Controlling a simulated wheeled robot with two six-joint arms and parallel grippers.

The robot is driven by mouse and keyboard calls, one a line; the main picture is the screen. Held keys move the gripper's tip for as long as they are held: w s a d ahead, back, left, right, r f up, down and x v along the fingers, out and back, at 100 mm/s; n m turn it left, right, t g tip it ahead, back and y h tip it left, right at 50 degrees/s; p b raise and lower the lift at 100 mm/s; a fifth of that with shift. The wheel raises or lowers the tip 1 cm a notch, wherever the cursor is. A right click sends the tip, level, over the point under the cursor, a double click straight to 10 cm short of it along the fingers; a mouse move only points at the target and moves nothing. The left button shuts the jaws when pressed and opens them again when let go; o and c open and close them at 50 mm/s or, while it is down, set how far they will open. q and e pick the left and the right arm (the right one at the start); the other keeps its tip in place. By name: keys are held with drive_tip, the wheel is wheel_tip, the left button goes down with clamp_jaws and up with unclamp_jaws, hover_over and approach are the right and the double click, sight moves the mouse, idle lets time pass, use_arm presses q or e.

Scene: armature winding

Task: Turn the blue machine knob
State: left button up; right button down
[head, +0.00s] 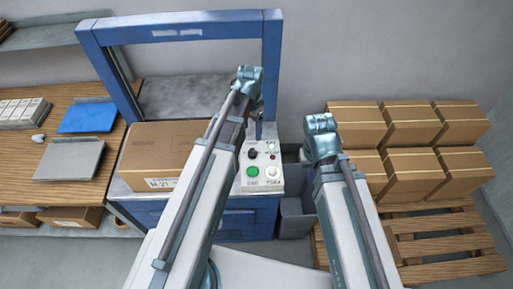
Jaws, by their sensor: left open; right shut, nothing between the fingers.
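The blue machine (180,30) has a tall blue frame over a grey top. Its white control panel (262,188) is on the right side. The panel bears a dark knob (253,153), a red light or button (272,156), a green button (253,172) and a round white knob (273,172). My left gripper (248,76) is at the teal end of the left arm, which passes left of the panel; it is open. My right gripper (320,124) is at the teal end of the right arm, right of the panel; it is shut and empty. Finger details are unclear.
A cardboard box (162,152) lies on the machine top left of the panel. Several boxes (411,124) are stacked on a wooden pallet (440,235) at right. A grey bin (296,215) stands beside the machine. A wooden table (35,165) holds a blue tray (88,117).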

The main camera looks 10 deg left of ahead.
sight(252, 152)
use_arm(q)
wheel_tip(252, 152, down, 14)
drive_tip(key=b, duration=1.3)
drive_tip(key=shift+r, duration=0.15)
clamp_jaws()
